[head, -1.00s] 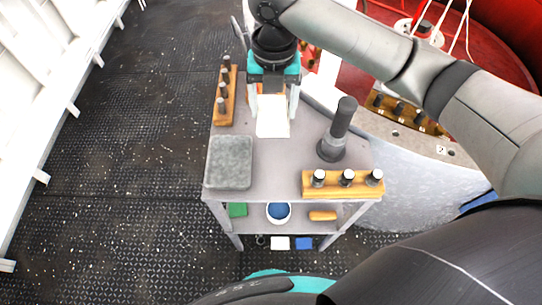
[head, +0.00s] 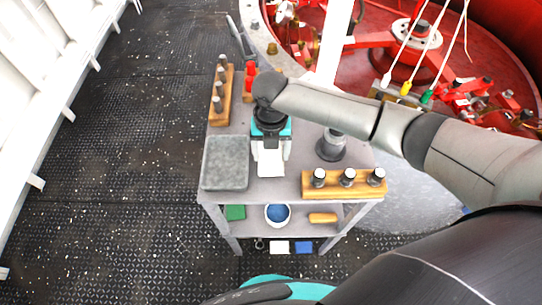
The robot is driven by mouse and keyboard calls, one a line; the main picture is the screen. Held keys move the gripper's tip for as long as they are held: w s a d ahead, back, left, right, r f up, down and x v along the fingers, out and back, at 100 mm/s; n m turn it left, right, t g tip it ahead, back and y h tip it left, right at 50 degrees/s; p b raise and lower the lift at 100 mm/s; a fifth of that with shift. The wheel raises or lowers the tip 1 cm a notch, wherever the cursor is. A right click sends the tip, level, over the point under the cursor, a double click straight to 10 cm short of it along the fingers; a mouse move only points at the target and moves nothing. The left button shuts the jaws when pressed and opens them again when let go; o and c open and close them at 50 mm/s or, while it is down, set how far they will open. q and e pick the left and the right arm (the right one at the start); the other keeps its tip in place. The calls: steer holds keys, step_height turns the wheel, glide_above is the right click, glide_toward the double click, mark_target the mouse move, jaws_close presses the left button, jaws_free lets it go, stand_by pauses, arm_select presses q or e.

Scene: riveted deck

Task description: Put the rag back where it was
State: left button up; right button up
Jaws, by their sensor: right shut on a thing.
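The white rag (head: 271,164) hangs flat from my right gripper (head: 271,151), over the front middle of the grey cart top (head: 262,190). My right gripper points down and is shut on the rag's far edge. I cannot tell whether the rag touches the cart top. My left gripper is not in view.
A grey square pad (head: 226,163) lies left of the rag. A wooden block with dark pegs (head: 345,186) is at the front right, another (head: 221,95) at the back left. A grey cylinder (head: 332,147) stands right, partly behind my arm. The shelf below holds a blue-filled bowl (head: 278,214).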

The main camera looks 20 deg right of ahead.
mark_target(271, 155)
steer(key=shift+f, duration=1)
steer(key=shift+f, duration=0.1)
steer(key=o, duration=1.2)
step_height(271, 155, up, 12)
steer(key=shift+r+p, duration=0.15)
steer(key=shift+p, duration=0.8)
